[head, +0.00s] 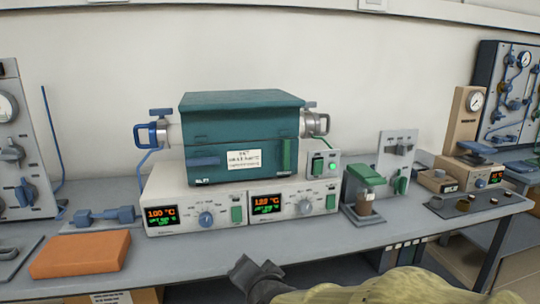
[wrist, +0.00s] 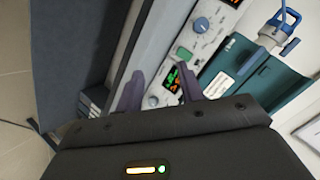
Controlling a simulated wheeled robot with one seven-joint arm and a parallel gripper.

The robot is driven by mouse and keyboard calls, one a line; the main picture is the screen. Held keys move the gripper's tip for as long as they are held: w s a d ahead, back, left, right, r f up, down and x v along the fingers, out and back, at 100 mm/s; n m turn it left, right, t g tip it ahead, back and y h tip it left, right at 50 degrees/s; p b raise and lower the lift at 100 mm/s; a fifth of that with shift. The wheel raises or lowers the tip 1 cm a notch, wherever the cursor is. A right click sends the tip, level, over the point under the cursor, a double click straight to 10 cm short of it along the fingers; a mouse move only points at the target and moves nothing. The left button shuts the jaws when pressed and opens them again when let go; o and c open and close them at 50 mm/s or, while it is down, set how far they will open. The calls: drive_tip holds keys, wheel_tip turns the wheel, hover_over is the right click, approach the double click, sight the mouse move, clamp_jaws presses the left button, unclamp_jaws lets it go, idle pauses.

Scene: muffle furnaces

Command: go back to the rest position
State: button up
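My gripper (head: 257,276) shows at the bottom centre of the head view, in front of the bench's front edge. In the wrist view its two fingers (wrist: 160,84) stand apart with nothing between them. The teal muffle furnace (head: 240,140) sits on two white control units (head: 180,215) at the bench's middle, apart from my gripper. The left display (head: 162,216) reads 100 °C; the right display (head: 266,204) seems to read 120 °C. The furnace also shows tilted in the wrist view (wrist: 250,80).
An orange block (head: 80,254) lies at the bench's front left, near a blue-handled tool (head: 103,217). A green-topped device (head: 366,180) and a gauge stand (head: 464,120) are at right. The bench front (head: 330,238) is clear.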

drive_tip(key=s+d+f+n+g+h, duration=0.25)
drive_tip(key=s+d+f+g, duration=0.35)
drive_tip(key=d, duration=0.4)
drive_tip(key=s+d+f+n+g+h, duration=0.2)
drive_tip(key=s+d+f+n+g, duration=0.15)
drive_tip(key=d+f, duration=0.55)
drive_tip(key=w+p+v, duration=0.3)
drive_tip(key=p+v, duration=1.5)
drive_tip(key=w+d+r+p+v, duration=0.1)
drive_tip(key=w+p+v, duration=0.3)
drive_tip(key=p+v, duration=1.4)
drive_tip(key=shift+d+r+n+p, duration=0.3)
drive_tip(key=shift+d+r+p, duration=0.15)
drive_tip(key=shift+p, duration=0.1)
drive_tip(key=shift+y, duration=0.25)
